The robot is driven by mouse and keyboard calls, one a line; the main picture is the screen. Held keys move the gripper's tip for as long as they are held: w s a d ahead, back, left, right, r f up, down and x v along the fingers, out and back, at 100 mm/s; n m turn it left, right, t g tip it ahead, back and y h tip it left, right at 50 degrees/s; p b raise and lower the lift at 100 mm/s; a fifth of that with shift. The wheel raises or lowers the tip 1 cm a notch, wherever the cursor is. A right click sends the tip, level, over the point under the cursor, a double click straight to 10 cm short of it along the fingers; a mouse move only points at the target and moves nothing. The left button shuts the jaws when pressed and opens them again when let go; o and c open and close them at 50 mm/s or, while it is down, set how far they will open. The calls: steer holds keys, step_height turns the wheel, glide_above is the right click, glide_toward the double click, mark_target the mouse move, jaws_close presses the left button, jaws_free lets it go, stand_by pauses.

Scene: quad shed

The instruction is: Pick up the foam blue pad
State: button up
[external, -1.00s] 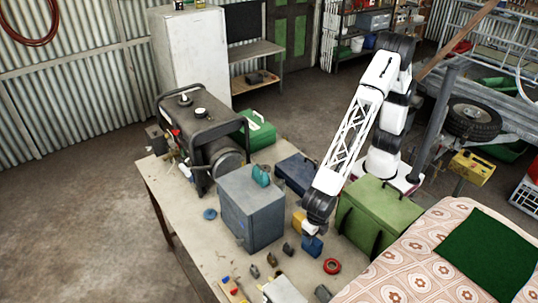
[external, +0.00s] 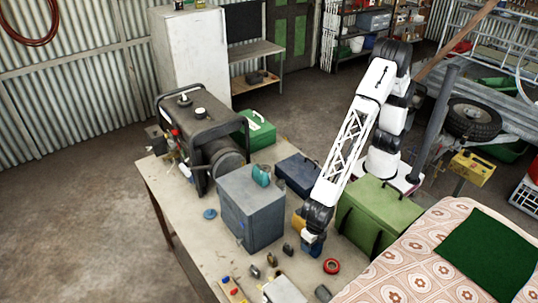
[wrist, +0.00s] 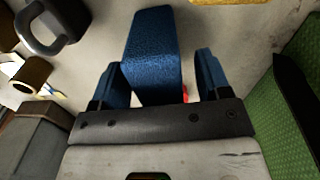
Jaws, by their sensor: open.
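The foam blue pad (wrist: 152,45) is a dark blue, textured block. In the wrist view it stretches from the top centre down between my two fingers. My gripper (wrist: 158,72) is open, with one blue-lined finger on each side of the pad and a visible gap on both sides. In the external view my gripper (external: 312,236) points down at the table, and only a bit of the blue pad (external: 314,249) shows beneath it. The pad's near end is hidden by the gripper body in the wrist view.
A grey metal box (external: 252,208) stands left of my gripper and a green case (external: 380,212) stands right. A yellow object (external: 298,219) is close behind. A red tape ring (external: 331,266) and small dark pieces lie in front.

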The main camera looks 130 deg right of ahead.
steer(key=c, duration=1)
steer(key=shift+r, duration=0.1)
steer(key=shift+r, duration=4.9)
